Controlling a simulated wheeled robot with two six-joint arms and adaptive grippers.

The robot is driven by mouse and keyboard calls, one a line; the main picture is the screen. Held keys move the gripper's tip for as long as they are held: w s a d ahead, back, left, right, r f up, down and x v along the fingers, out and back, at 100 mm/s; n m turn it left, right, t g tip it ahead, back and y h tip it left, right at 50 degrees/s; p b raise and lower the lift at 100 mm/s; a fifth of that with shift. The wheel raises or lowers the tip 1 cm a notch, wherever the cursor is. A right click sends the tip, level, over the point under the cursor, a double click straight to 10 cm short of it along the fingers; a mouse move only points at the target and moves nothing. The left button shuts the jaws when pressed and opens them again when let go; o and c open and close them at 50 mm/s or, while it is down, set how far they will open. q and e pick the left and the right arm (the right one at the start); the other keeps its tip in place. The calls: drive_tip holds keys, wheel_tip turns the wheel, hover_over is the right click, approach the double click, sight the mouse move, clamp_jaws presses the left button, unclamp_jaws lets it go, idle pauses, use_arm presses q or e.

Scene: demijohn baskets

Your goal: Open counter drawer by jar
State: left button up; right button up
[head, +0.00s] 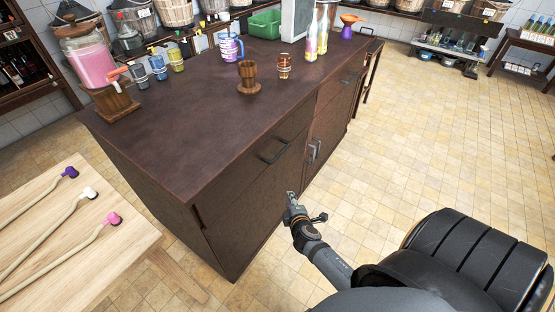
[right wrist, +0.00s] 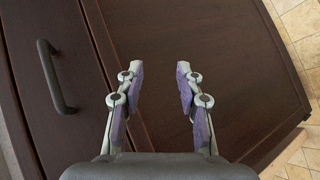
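The dark brown counter (head: 180,100) stands in the middle of the head view. A glass jar of pink liquid (head: 90,65) on a wooden stand is at its left corner. The drawer nearest that jar has a dark bar handle (head: 275,152) and looks shut. My right gripper (head: 291,195) is in front of the counter, below and slightly right of that handle. In the right wrist view my right gripper (right wrist: 161,85) is open and empty, facing the front panel. The handle (right wrist: 55,77) is to its left there, apart from the fingers. My left gripper is not in view.
Cups, a blue mug (head: 231,47), a wooden goblet (head: 247,77) and bottles stand on the counter. A second drawer handle (head: 350,78) and door handles (head: 313,151) are farther right. A light wooden table (head: 75,245) is at left. The tiled floor (head: 430,140) at right is clear.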

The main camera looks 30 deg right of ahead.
sight(282, 154)
drive_tip(key=w+r+n+t+h+b, duration=0.1)
drive_tip(key=w+r+n+t+h, duration=0.2)
drive_tip(key=r, duration=1.1)
drive_tip(key=shift+t+y, duration=0.3)
drive_tip(key=shift+y, duration=0.3)
drive_tip(key=x, duration=1)
drive_tip(key=shift+w+d+f, duration=0.1)
drive_tip(key=shift+w+d, duration=0.15)
drive_tip(key=shift+w, duration=0.25)
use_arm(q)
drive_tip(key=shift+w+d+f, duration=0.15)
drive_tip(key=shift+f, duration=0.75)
use_arm(e)
clamp_jaws()
